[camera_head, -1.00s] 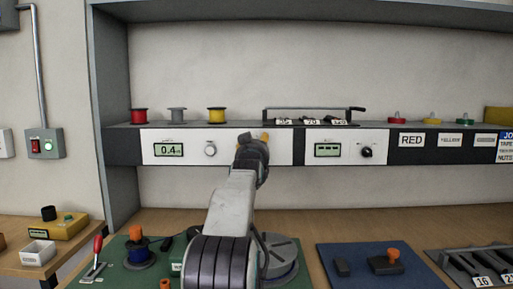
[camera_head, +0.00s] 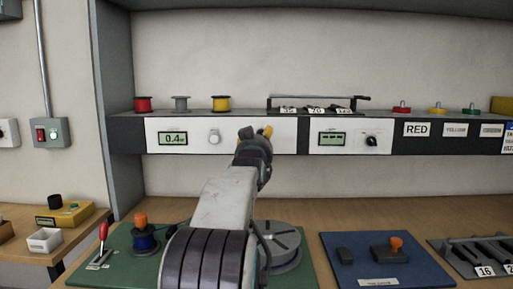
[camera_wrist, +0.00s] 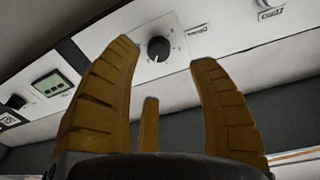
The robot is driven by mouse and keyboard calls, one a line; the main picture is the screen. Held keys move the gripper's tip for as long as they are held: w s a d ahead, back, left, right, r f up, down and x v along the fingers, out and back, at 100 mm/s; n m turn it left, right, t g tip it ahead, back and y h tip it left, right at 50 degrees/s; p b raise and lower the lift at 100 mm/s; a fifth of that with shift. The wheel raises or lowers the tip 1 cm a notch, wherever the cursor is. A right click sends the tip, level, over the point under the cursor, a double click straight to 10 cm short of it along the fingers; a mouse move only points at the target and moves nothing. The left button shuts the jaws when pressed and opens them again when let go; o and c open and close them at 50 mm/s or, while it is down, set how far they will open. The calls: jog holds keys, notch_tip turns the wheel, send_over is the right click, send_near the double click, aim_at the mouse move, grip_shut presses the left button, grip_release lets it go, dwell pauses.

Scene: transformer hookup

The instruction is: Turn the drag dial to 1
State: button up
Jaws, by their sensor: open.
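A black dial (camera_wrist: 158,49) with a pale pointer mark sits on a white panel (camera_wrist: 115,30) in the wrist view. It shows between the spread fingertips of my gripper (camera_wrist: 165,50), which is open and empty, facing the panel. Its markings and label are too small to read, so I cannot confirm its name or setting. In the head view my gripper (camera_head: 262,133) is in front of the left white panel (camera_head: 285,145) and hides part of it. A pale dial (camera_head: 214,136) beside a 0.4 display (camera_head: 173,138) and a black dial (camera_head: 371,141) also show there.
Spools (camera_head: 181,104) and a rack (camera_head: 316,103) stand on the shelf above the panels. Below are a green mat (camera_head: 115,268) with a red lever (camera_head: 103,232), and a blue mat (camera_head: 385,270). A second display (camera_wrist: 55,85) shows in the wrist view.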

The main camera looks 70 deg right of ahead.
jog(key=shift+v, duration=2.8)
